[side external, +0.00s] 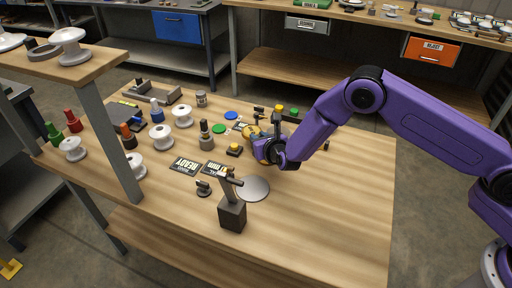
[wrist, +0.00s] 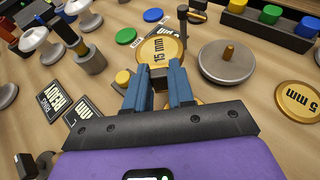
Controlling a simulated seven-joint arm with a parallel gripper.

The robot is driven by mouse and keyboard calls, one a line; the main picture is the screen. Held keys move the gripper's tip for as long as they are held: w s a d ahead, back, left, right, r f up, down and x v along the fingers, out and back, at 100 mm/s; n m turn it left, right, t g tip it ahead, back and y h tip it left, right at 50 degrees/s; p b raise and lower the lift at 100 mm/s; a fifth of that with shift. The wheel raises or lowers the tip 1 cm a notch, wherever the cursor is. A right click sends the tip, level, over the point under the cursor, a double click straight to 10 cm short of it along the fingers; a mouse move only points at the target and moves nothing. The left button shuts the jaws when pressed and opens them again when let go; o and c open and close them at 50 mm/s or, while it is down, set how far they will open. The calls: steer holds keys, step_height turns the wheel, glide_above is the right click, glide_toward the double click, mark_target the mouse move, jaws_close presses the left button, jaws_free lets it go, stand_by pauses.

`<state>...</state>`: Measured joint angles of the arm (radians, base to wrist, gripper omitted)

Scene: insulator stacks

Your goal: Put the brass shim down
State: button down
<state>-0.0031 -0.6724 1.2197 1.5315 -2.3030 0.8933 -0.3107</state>
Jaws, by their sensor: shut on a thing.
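My gripper (side external: 270,152) is low over the middle of the bench. In the wrist view its two blue fingers (wrist: 159,82) are closed on a small dark block. A round brass shim marked 15 mm (wrist: 160,50) shows just beyond the fingertips; the block looks like its grip, though the join is hidden. In the side view a brass edge (side external: 259,149) shows beside my gripper, partly covered by it. I cannot tell whether the shim touches the bench. Another brass shim, marked 5 mm (wrist: 300,97), lies at the right of the wrist view.
A grey round plate with a brass peg (wrist: 228,60) stands right of the fingers. A black rack (wrist: 268,28) holds coloured pegs. A dark stand (side external: 232,216) and a grey disc (side external: 252,188) are nearer the front. White insulators crowd the left; the bench's front right is clear.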

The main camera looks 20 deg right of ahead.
steer(key=shift+w+a+f, duration=0.25)
steer(key=shift+w+f, duration=0.25)
steer(key=shift+f, duration=0.15)
steer(key=shift+w+f, duration=0.1)
steer(key=shift+f, duration=1.5)
steer(key=shift+f, duration=0.2)
steer(key=c, duration=1)
jaws_free()
steer(key=shift+r, duration=0.2)
steer(key=v, duration=1.2)
